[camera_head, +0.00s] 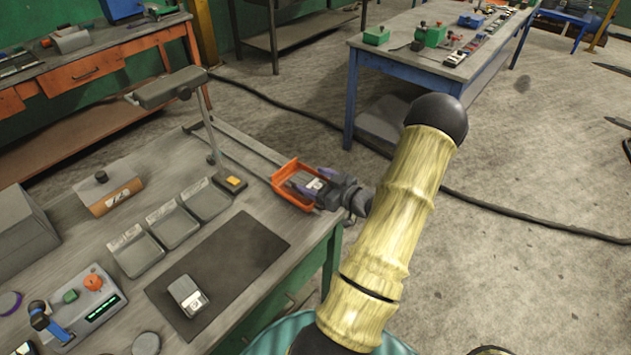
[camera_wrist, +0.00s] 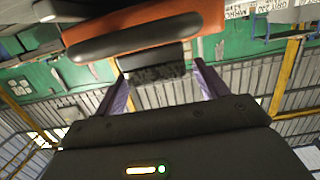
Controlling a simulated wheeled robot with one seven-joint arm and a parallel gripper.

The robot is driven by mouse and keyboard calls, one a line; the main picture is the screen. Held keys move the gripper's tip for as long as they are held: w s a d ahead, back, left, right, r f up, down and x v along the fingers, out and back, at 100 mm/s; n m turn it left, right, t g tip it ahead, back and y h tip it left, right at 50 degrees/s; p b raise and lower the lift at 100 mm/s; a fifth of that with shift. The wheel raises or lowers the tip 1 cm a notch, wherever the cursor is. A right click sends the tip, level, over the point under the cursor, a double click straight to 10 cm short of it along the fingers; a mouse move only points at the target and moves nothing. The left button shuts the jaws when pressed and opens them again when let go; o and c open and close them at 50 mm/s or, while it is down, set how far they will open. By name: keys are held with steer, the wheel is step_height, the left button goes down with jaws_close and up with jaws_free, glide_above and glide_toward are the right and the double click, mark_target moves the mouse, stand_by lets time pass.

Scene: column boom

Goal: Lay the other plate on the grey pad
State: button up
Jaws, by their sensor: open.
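The dark grey pad (camera_head: 245,246) lies flat on the near workbench. One small grey plate with a white label (camera_head: 188,295) lies on the pad's near left part. An orange tray (camera_head: 284,172) stands at the bench's right edge. My gripper (camera_head: 309,181) is at this tray, its purple fingers apart. A second plate with a white label (camera_head: 315,184) shows between the fingers, and I cannot tell whether they touch it. In the wrist view, the fingers (camera_wrist: 160,85) are spread, with a dark piece between them and the orange tray (camera_wrist: 150,30) above.
Three shallow grey trays (camera_head: 172,225) stand in a row left of the pad. The pad's far part is bare.

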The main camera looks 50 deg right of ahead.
mark_target(315, 184)
steer(key=s+d+r+b, duration=0.1)
steer(key=s, duration=1)
steer(key=shift+s+r, duration=0.3)
steer(key=w+a+g, duration=0.1)
steer(key=w, duration=0.2)
steer(key=w+a+g+h, duration=0.1)
steer(key=w, duration=0.2)
steer(key=w+a+g, duration=0.1)
steer(key=w+g, duration=0.1)
steer(key=w, duration=0.1)
steer(key=shift+w+n, duration=0.3)
steer(key=shift+w, duration=0.1)
steer(key=w+a+r+m+g+h, duration=0.1)
steer(key=w+a+r+g, duration=0.15)
steer(key=a, duration=0.65)
steer(key=w+a+r+g+h, duration=0.15)
steer(key=a+g, duration=0.25)
steer(key=a, duration=0.5)
steer(key=s+a+r+g+y, duration=0.2)
steer(key=s+a, duration=0.7)
steer(key=a, duration=0.5)
steer(key=shift+s+r+m+g, duration=0.15)
steer(key=shift+m+g, duration=0.15)
steer(key=shift+g, duration=0.25)
